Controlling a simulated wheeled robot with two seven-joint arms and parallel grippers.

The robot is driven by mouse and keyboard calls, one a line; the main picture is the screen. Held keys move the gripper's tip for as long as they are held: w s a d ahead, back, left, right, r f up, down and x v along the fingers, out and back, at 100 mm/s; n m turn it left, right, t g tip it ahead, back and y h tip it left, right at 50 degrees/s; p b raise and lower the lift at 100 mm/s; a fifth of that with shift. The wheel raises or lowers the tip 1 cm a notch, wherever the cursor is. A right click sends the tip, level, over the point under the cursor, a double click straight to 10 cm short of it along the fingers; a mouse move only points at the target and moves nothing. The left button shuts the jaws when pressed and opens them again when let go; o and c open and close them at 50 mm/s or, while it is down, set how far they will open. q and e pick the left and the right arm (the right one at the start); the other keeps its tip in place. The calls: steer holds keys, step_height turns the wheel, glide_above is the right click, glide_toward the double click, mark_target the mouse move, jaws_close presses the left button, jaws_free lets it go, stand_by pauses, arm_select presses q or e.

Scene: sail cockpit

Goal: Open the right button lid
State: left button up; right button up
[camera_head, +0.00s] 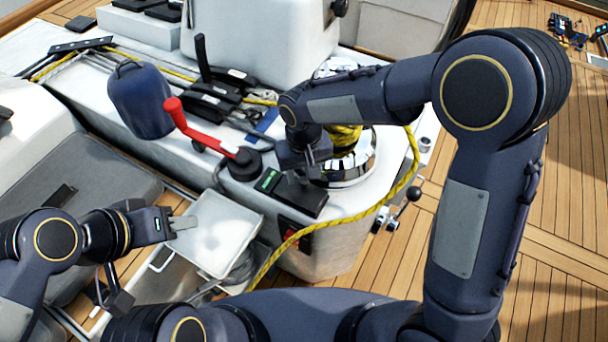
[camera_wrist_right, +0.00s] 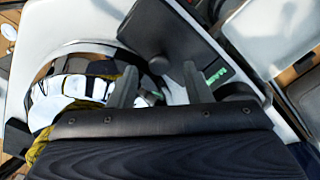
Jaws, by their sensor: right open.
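The black button box (camera_head: 301,199) sits on the white cockpit console, with a green label (camera_head: 267,181) at its left side. In the right wrist view, a flat black lid (camera_wrist_right: 160,30) shows ahead of the fingers, with the green label (camera_wrist_right: 216,75) to its right. I cannot tell whether the lid is raised. My right gripper (camera_head: 311,168) is just above and behind the box; its spread, empty fingers also show in the right wrist view (camera_wrist_right: 160,88). My left gripper (camera_head: 184,223) is far to the left, over the white tray; its finger gap is not clear.
A chrome winch (camera_head: 350,172) with yellow rope stands right behind the right gripper; it also shows in the right wrist view (camera_wrist_right: 75,90). A red-handled lever (camera_head: 195,128) is left of the box. A yellow rope (camera_head: 360,213) loops around the console's front.

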steer(key=shift+f, duration=0.8)
jaws_close()
